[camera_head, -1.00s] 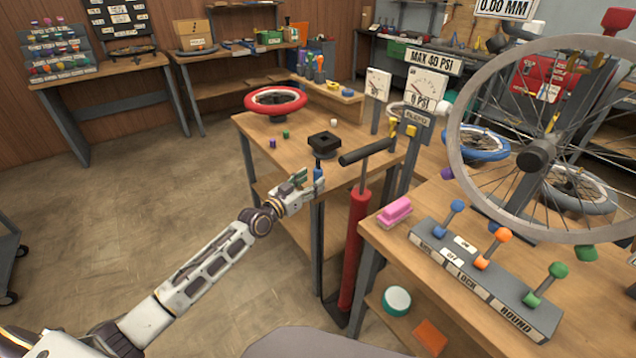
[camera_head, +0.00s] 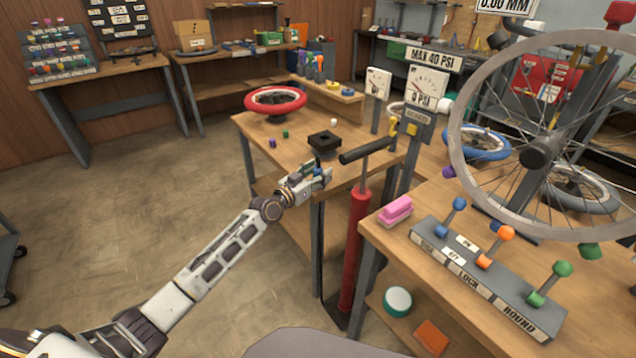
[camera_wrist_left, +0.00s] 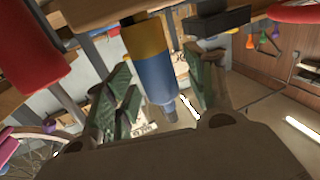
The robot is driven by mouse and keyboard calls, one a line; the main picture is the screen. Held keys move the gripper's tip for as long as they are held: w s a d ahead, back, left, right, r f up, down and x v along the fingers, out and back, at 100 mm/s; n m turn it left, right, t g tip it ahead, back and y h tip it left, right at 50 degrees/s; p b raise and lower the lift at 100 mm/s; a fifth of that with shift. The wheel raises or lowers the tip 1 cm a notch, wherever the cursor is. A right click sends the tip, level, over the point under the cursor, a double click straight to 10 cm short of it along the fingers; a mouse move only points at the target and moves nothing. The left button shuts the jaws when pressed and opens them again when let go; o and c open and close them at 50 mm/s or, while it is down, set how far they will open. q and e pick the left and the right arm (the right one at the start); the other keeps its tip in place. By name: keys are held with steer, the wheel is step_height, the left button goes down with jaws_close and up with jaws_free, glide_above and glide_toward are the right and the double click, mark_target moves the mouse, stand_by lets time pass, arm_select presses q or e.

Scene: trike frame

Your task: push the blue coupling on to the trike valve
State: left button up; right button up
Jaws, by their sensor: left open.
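My left gripper (camera_head: 318,172) is at the front edge of the middle workbench, just in front of the black block. In the left wrist view my left gripper (camera_wrist_left: 160,92) is open, with its green-padded fingers on either side of the blue coupling (camera_wrist_left: 157,78). The coupling has a yellow band at one end and a narrower grey tip at the other. I see a gap between it and the right finger; contact on the left side is unclear. In the head view the gripper mostly hides the coupling. I cannot make out the trike valve. My right gripper is out of view.
The black block (camera_head: 324,141) and a red-rimmed wheel (camera_head: 276,100) are on the bench. A red pump (camera_head: 355,250) with a black handle (camera_head: 366,151) stands close right of the gripper. A lever box (camera_head: 485,272) and large spoked wheel are further right. Open floor lies left.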

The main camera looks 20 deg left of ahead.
arm_select(q)
steer(key=shift+w+d, duration=0.1)
steer(key=shift+w, duration=0.15)
stand_by(0.3)
steer(key=c, duration=0.6)
jaws_close()
steer(key=shift+r, duration=0.25)
